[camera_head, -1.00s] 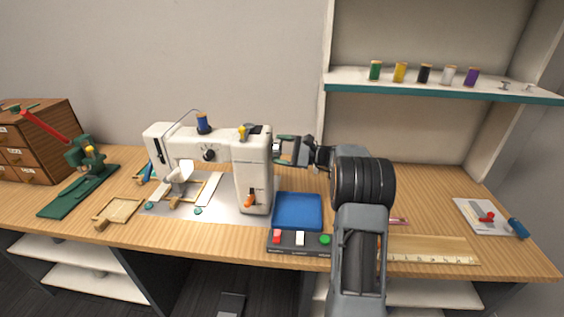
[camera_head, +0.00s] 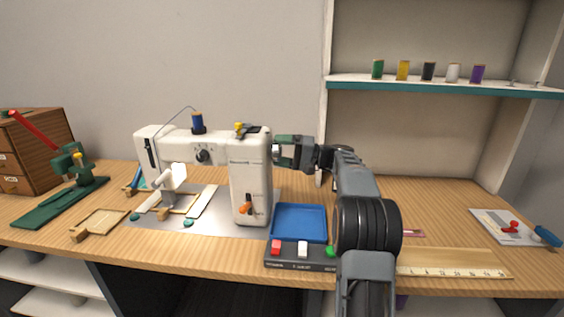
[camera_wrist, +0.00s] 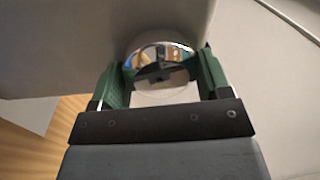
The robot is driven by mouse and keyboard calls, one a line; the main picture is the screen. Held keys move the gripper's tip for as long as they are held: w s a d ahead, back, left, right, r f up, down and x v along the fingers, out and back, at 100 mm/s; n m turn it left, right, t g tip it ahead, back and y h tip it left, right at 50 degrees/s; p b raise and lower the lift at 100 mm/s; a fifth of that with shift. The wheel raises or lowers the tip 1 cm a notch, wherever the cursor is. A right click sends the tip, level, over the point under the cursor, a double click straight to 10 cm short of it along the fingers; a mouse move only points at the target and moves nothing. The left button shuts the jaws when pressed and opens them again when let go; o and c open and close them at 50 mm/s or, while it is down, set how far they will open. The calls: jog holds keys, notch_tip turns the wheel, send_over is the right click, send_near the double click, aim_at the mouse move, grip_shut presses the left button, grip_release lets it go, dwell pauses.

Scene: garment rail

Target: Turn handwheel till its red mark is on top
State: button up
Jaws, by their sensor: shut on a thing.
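The white sewing machine (camera_head: 250,180) stands on the wooden table. Its shiny round handwheel (camera_wrist: 165,90) shows in the wrist view between the green fingers of my gripper (camera_wrist: 160,76). The jaws are shut on the wheel, one finger at each side of its rim. In the head view my gripper (camera_head: 280,152) reaches the machine's right end from the right, and it mostly hides the wheel there. I cannot make out the red mark on the wheel in either view.
A blue tray (camera_head: 299,223) and a control box with buttons (camera_head: 302,250) lie below my arm. A wooden ruler (camera_head: 455,263) lies at the right. A shelf (camera_head: 440,86) with thread spools is behind. A green press (camera_head: 60,195) stands at the left.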

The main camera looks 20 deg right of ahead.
jog(key=n+g+b, duration=0.1)
jog(key=n+b, duration=0.3)
jog(key=n, duration=0.2)
jog(key=shift+f, duration=0.2)
jog(key=shift+r+n+b, duration=0.2)
jog(key=shift+n+b, duration=0.8)
jog(key=shift+n, duration=1.5)
jog(key=shift+n+g, duration=0.3)
jog(key=o, duration=0.9)
jog(key=shift+r, duration=0.1)
jog(key=shift+s, duration=0.1)
jog(key=shift+p+v, duration=1.7)
jog(key=shift+v, duration=5.15)
